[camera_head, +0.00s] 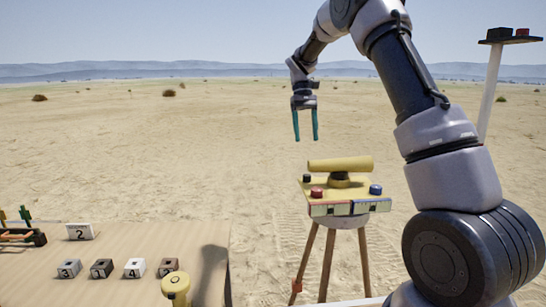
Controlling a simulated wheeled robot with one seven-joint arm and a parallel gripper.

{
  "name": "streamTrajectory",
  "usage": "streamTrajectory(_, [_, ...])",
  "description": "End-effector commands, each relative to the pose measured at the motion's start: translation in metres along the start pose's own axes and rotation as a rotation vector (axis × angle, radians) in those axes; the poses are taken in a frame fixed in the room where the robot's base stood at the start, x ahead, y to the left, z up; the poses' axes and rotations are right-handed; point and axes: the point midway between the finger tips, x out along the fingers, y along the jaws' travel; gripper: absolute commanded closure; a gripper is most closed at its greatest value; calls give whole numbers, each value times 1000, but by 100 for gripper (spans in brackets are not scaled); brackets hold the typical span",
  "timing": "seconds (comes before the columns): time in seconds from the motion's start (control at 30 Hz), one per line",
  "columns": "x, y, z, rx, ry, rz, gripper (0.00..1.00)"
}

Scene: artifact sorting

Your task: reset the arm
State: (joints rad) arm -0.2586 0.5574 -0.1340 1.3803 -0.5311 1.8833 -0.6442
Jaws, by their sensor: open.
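My gripper (305,139) hangs from my arm in the upper middle of the head camera view. Its two teal fingers point down and stand apart, with nothing between them. It is in the air, above and a little left of a yellow tripod-mounted instrument (341,164), and not touching anything. My arm comes up from the lower right, bends at the top edge of the picture and comes down to the gripper. The top of the bend is cut off by the frame.
The instrument stands on a tripod (329,255) with brown legs. A wooden table (130,244) at lower left holds several small numbered blocks, a larger block marked 2 (79,231), a yellow cylinder (176,287) and a rack (22,237). A pole with a dark platform (511,41) stands at right. Open sand lies behind.

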Motion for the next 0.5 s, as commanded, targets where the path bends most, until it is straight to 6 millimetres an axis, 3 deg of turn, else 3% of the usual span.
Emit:
streamTrajectory(0.2, [-36,15,64,57,153,-53,36])
streamTrajectory(0.5, [-56,23,155,153,377,-128,36])
